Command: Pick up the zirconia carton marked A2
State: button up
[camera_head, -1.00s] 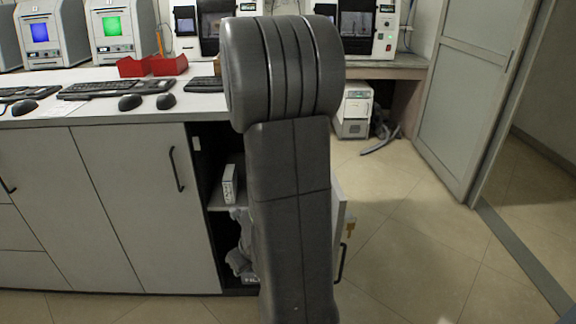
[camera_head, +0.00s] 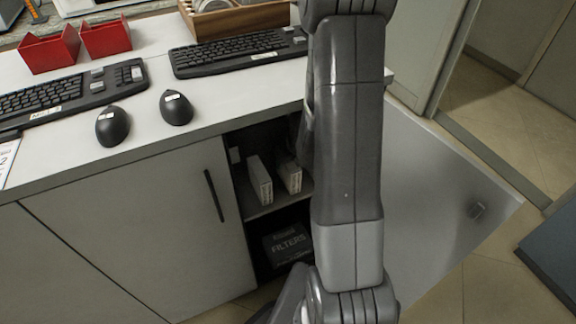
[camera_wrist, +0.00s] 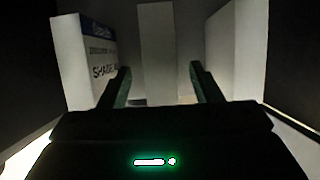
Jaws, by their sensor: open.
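In the wrist view, three white cartons stand upright. The left carton (camera_wrist: 84,65) has a blue band and print reading "ZIRCONIA" and "SHADE A", with the last character unclear near my left finger. The middle carton (camera_wrist: 158,45) stands between my fingers' directions and shows a blank face. The right carton (camera_wrist: 236,50) also shows no print. My gripper (camera_wrist: 160,88) is open and empty, its fingers pointing at the middle carton. In the head view, two pale cartons (camera_head: 259,180) and (camera_head: 289,175) stand on the cabinet shelf; my arm hides the rest and the gripper.
The cabinet (camera_head: 150,230) is open, its door (camera_head: 430,190) swung out to the right. A dark box marked FILTERS (camera_head: 287,244) sits below the shelf. Keyboards (camera_head: 240,52), mice (camera_head: 112,126) and red trays (camera_head: 50,50) lie on the counter above.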

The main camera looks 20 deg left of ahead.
jog(key=shift+w+a, duration=0.35)
jog(key=b+x, duration=0.3)
jog(key=x, duration=0.1)
jog(key=shift+f, duration=0.25)
jog(key=shift+w+a+f, duration=0.1)
jog(key=shift+a+f, duration=0.05)
jog(key=shift+f, duration=0.1)
jog(key=shift+f+b, duration=0.25)
jog(key=shift+b, duration=0.05)
grip_shut()
